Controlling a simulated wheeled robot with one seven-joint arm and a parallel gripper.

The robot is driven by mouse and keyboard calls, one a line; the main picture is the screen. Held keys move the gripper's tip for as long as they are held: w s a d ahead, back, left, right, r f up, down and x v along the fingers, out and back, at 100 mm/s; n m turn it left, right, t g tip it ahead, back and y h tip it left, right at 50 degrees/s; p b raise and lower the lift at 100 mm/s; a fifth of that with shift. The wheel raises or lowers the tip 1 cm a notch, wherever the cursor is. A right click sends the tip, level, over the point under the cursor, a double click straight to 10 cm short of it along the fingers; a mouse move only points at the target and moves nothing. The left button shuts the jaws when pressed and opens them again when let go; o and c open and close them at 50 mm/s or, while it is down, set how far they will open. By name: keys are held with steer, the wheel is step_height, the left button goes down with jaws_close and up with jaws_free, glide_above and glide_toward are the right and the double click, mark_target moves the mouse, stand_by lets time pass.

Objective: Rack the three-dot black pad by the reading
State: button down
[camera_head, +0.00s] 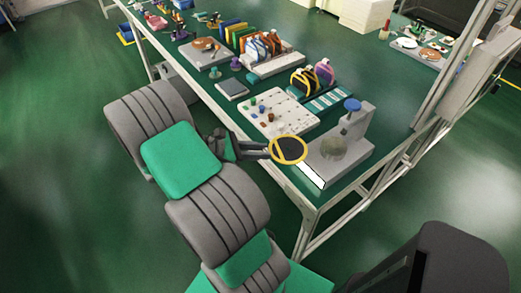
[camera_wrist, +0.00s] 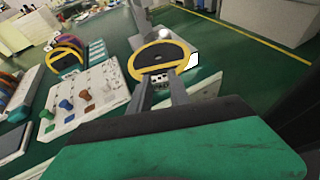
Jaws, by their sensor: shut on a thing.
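My gripper (camera_head: 268,150) is shut on a round black pad with a yellow rim (camera_head: 289,150), held by its near edge above the table's front edge. In the wrist view the pad (camera_wrist: 158,60) lies across the fingertips (camera_wrist: 166,84). A small dotted tag shows between the fingers, but its dots are too small to count surely. Just right of the pad stands a grey gauge (camera_head: 340,148) with a blue knob; its pale front panel (camera_head: 312,176) shows no legible reading. Behind is a teal rack (camera_head: 327,100) with labelled slots, holding yellow-rimmed and purple pads at its back.
A white board (camera_head: 277,113) with several coloured pegs lies left of the gauge. A small grey block (camera_head: 232,88), another rack of coloured pads (camera_head: 275,64) and a grey plate (camera_head: 205,54) stand farther left. A table upright (camera_head: 450,75) rises at right.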

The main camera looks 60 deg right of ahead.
step_height(320, 180, up, 10)
steer(key=p, duration=1.1)
steer(key=shift+f, duration=0.25)
